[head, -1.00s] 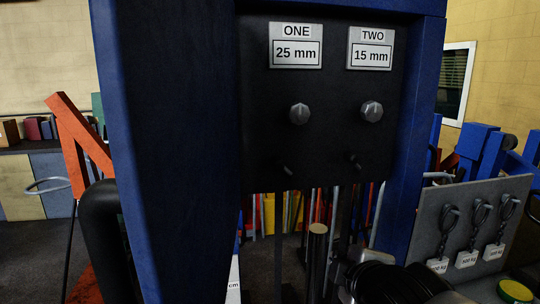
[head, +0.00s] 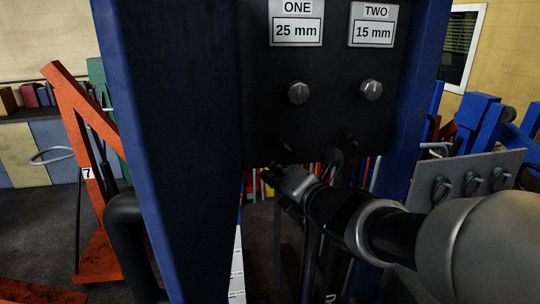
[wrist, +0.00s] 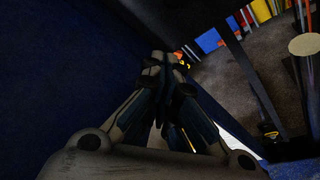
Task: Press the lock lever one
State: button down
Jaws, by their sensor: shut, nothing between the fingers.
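A black panel (head: 262,90) on a blue frame carries a plate ONE 25 mm (head: 296,23) and a plate TWO 15 mm (head: 373,24), each above a grey knob. Under the left knob (head: 299,92), a small dark lever (head: 285,145) sticks out near the panel's lower edge. A similar lever (head: 352,138) sits under the right knob (head: 371,90). My gripper (head: 268,174) is shut and empty, just below and slightly left of the left lever, seemingly apart from it. In the wrist view its closed fingers (wrist: 167,62) show, but I cannot make out a lever.
A thick blue post (head: 165,120) stands close to the left of my gripper; it fills the left of the wrist view (wrist: 50,75). A dark upright bar (wrist: 245,65) stands to the right there. A grey board with hooks (head: 470,185) is behind my arm.

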aim_at(283, 146)
jog(key=x, duration=0.9)
jog(key=d+p, duration=0.1)
jog(key=d+r+p, duration=0.1)
jog(key=d+r, duration=0.1)
jog(key=shift+w+d+r+p, duration=0.1)
jog(key=shift+w+d+p, duration=0.05)
jog(key=shift+w+p, duration=0.25)
jog(key=shift+s, duration=0.1)
